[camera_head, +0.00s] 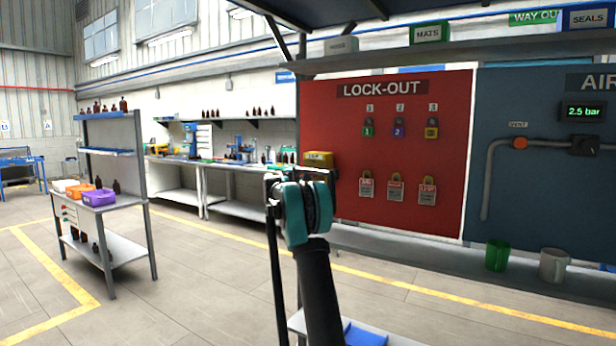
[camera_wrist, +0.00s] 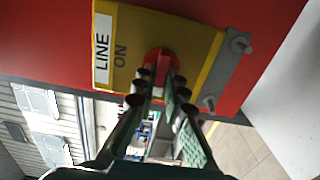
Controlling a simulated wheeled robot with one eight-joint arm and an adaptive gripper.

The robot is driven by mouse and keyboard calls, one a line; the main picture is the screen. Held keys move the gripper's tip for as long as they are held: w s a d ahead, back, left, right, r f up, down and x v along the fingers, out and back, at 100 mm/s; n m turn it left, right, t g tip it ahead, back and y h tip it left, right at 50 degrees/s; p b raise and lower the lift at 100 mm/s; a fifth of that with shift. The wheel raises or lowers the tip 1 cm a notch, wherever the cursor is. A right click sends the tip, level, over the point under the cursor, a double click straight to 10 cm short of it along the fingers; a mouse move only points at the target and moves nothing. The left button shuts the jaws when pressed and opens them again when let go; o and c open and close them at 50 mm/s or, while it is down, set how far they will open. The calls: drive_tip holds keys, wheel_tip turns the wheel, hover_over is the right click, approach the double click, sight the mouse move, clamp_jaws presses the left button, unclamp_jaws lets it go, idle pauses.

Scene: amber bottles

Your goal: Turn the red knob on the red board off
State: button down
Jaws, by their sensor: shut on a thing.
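The red board (camera_head: 440,150) headed LOCK-OUT stands right of centre in the head view and fills the top of the wrist view (camera_wrist: 35,30). A yellow switch box (camera_head: 318,157) is on its left edge. In the wrist view the box (camera_wrist: 200,40) carries a label reading LINE and the word ON. The red knob (camera_wrist: 158,57) sits on the box face; its lower part is hidden by my fingers. My gripper (camera_wrist: 160,82) is shut on the red knob, one finger on each side. In the head view my own wrist hides the knob and fingertips.
Several padlocks (camera_head: 400,130) and tags (camera_head: 396,188) hang on the board right of the box. A ledge below holds a green mug (camera_head: 497,255) and a grey mug (camera_head: 553,265). A blue air panel (camera_head: 540,180) adjoins on the right. Open floor (camera_head: 200,270) lies left.

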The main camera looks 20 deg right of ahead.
drive_tip(key=c, duration=1.6)
unclamp_jaws()
drive_tip(key=v, duration=1.2)
